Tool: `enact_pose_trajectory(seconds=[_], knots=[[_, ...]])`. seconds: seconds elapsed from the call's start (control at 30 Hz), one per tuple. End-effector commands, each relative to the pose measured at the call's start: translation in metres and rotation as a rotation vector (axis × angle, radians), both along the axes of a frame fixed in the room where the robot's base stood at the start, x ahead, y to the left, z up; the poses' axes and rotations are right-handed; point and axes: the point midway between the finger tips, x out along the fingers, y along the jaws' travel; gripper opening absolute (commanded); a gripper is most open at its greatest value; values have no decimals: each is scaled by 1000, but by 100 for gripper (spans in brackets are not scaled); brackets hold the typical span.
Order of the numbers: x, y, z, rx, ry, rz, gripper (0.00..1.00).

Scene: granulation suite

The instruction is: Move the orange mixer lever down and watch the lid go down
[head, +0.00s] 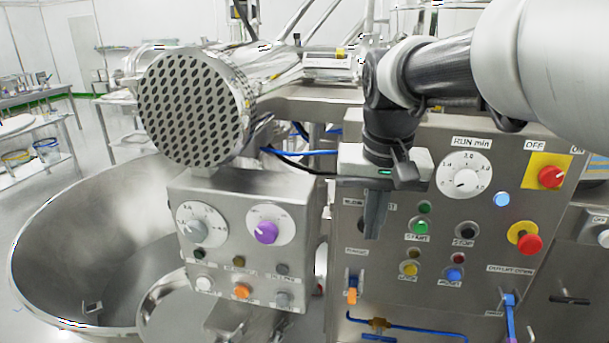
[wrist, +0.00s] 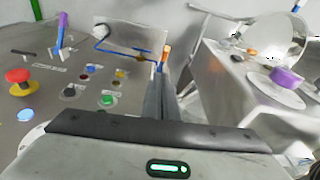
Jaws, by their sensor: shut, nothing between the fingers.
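The orange mixer lever (head: 352,296) is a small orange-tipped handle low on the left part of the larger steel control panel (head: 345,225). In the wrist view the orange lever (wrist: 166,52) shows just past the fingertips. My gripper (head: 374,236) is shut and empty, pointing down in front of the panel, above and slightly right of the lever. A gap shows between fingers and lever in the head view; from the wrist view (wrist: 160,80) I cannot tell the distance. I cannot clearly pick out the lid; a large open steel bowl (head: 40,250) is at left.
A blue lever (head: 509,300) is at the panel's lower right. Red buttons (head: 551,177), a run dial (head: 464,176) and several small buttons surround my gripper. A smaller panel with a purple knob (head: 266,232) stands left, under a perforated round steel end (head: 195,108).

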Motion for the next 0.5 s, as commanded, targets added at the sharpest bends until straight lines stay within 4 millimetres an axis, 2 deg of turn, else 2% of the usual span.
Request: enact_pose_trajectory(seconds=[0.03,0.1,0.2,0.33,0.5], knots=[[19,1,-15,5,37,-18,0],[38,1,-24,12,74,-44,0],[57,2,-35,19,111,-70,0],[67,2,-42,24,133,-85,0],[69,2,-57,24,138,-87,0]])
